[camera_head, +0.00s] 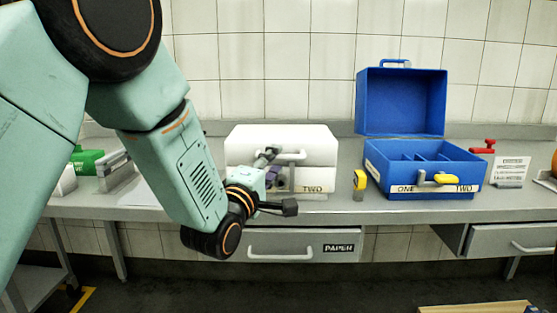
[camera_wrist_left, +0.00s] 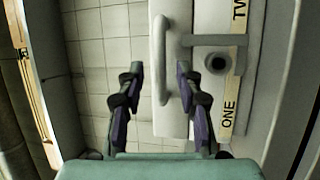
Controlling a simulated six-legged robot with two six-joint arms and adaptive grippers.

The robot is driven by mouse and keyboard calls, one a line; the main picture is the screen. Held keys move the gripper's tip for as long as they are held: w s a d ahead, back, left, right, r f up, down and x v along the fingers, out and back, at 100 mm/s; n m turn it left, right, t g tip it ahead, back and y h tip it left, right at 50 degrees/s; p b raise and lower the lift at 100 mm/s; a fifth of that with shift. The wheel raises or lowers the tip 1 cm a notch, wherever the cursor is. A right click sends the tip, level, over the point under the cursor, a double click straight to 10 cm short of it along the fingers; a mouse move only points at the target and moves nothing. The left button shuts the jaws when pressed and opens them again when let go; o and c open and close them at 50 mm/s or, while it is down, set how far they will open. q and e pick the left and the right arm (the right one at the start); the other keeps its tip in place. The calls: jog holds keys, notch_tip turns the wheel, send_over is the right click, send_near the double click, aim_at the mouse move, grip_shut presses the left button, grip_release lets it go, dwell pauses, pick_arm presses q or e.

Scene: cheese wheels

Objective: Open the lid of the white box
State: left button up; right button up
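The white box (camera_head: 318,145) stands on the counter with its lid down. A pale handle (camera_head: 296,156) is on its front, and the word TWO shows on a label (camera_head: 312,189) low on the front. My left gripper (camera_head: 270,168) is in front of the box, at the left part of the handle, and hides some of the front. In the left wrist view the gripper (camera_wrist_left: 160,84) is open, and the handle (camera_wrist_left: 160,50) lies between its spread fingers, with a gap on both sides. My right gripper is not in view.
An open blue box (camera_head: 402,100) with a yellow latch (camera_head: 438,179) stands to the right. A yellow object (camera_head: 360,181) stands between the boxes. A drawer marked PAPER (camera_head: 303,245) is below the counter. A green object (camera_head: 88,161) is at left.

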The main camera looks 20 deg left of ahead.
aim_at(277, 158)
pick_arm(q)
jog(key=shift+x, duration=1.6)
jog(key=shift+c, duration=0.5)
grip_shut()
